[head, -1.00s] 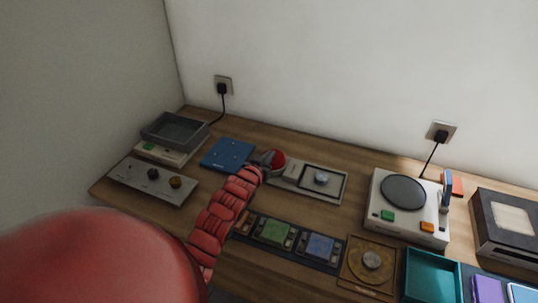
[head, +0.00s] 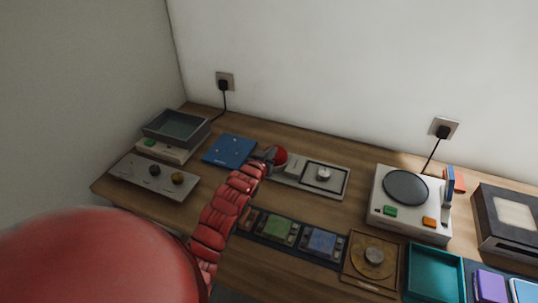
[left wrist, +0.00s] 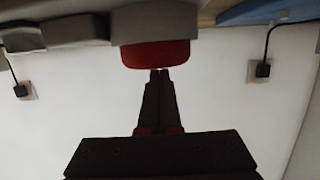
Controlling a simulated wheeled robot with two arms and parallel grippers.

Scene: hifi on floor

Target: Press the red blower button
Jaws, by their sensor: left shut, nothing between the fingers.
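The red blower button (head: 280,155) is a round red cap on the left end of a pale grey device (head: 304,170) on the table. In the left wrist view, which is upside down, the red button (left wrist: 156,54) sits in a grey housing at the top. My left gripper (head: 270,154) is shut and empty, right beside the button in the head view. In the left wrist view its fingertips (left wrist: 160,72) point at the button's face, touching or almost touching it; I cannot tell which. My right gripper is not in view.
A blue plate (head: 230,150) lies left of the gripper. A grey panel with knobs (head: 140,181) and a tray device (head: 175,130) stand further left. A white turntable (head: 385,180) stands right. Circuit modules (head: 300,238) lie in front. The wall (head: 330,70) is behind.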

